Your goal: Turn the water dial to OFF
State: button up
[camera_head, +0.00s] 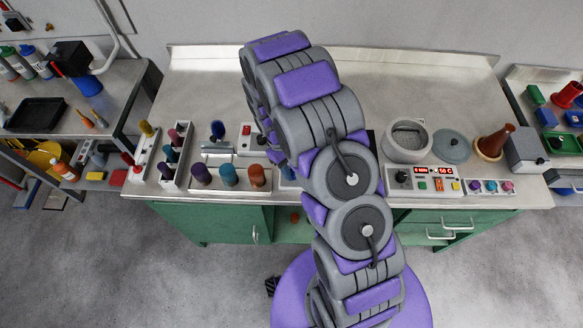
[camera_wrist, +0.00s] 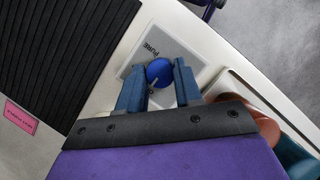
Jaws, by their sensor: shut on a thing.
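The blue round water dial (camera_wrist: 159,73) sits on a light grey plate (camera_wrist: 184,57) in the wrist view. The word "PURE" is printed above it, and part of another label shows below it, mostly covered. A pale pointer line on the dial faces down toward that covered label. My gripper (camera_wrist: 157,68) has its two blue fingers on either side of the dial and is shut on it. In the head view my arm hides the gripper and most of the dial area.
A ribbed black mat (camera_wrist: 60,50) lies left of the dial. Coloured bottles (camera_head: 229,175) stand in a rack left of my arm. A control box (camera_head: 424,181), a round bath (camera_head: 407,141) and a brown flask (camera_head: 494,141) stand to its right. The bench's back (camera_head: 430,85) is clear.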

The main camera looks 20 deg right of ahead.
jog(key=shift+w, duration=0.15)
jog(key=o, duration=1)
jog(key=p+v, duration=0.1)
jog(key=v, duration=1.6)
jog(key=shift+a+r, duration=0.1)
jog(key=shift+r, duration=0.05)
